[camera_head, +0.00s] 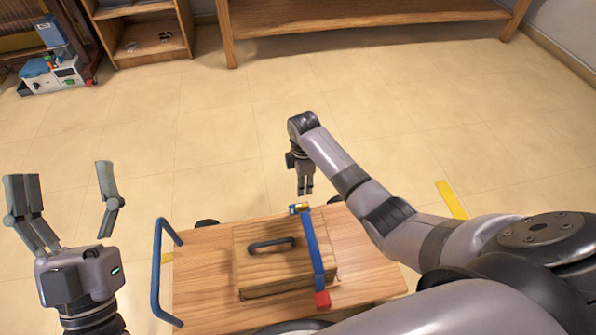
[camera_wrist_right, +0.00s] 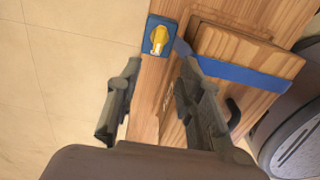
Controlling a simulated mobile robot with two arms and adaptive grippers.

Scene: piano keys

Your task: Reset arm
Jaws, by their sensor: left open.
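My left gripper (camera_head: 64,172) stands upright at the far left of the head view, its fingers spread wide with nothing between them. My right gripper (camera_head: 305,192) points down over the far edge of the wooden cart (camera_head: 200,285). In the right wrist view my right gripper (camera_wrist_right: 160,68) has its fingers apart, with nothing held. Just beyond its fingertips is a blue plate with a yellow piece (camera_wrist_right: 157,38) on the wood. A similar yellow piece (camera_head: 299,207) shows below the gripper in the head view.
A blue rail (camera_head: 156,275) rises at the cart's left. Shelves (camera_head: 148,35) stand behind; the floor between is clear.

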